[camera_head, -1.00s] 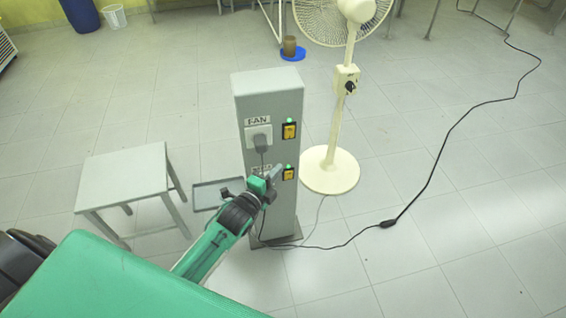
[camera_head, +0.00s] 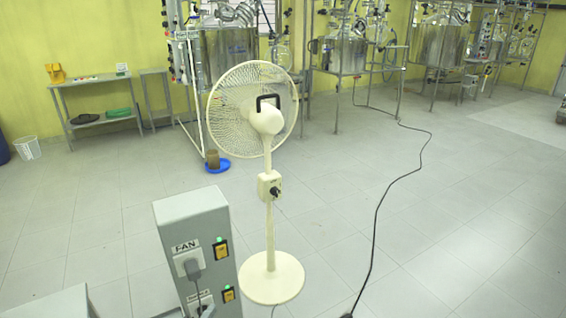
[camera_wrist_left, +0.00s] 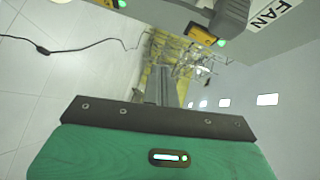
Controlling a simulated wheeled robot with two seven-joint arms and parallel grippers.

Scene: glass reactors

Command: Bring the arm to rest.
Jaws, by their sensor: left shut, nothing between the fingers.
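My left gripper shows in the left wrist view (camera_wrist_left: 163,85) as grey fingers, together and empty, beyond a dark bar and my green wrist housing. The post has a "FAN" label, a socket with a grey plug (camera_head: 192,269), and yellow switches with green lights. In the wrist view the post appears tilted at the top right, close to the gripper. My right gripper is out of view.
A cream pedestal fan (camera_head: 270,277) stands just behind the post. A black cable (camera_head: 378,220) runs over the floor at the right. A grey stool (camera_head: 55,304) is cut off at bottom left. Steel reactors (camera_head: 345,52) line the back. The floor at right is mostly open.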

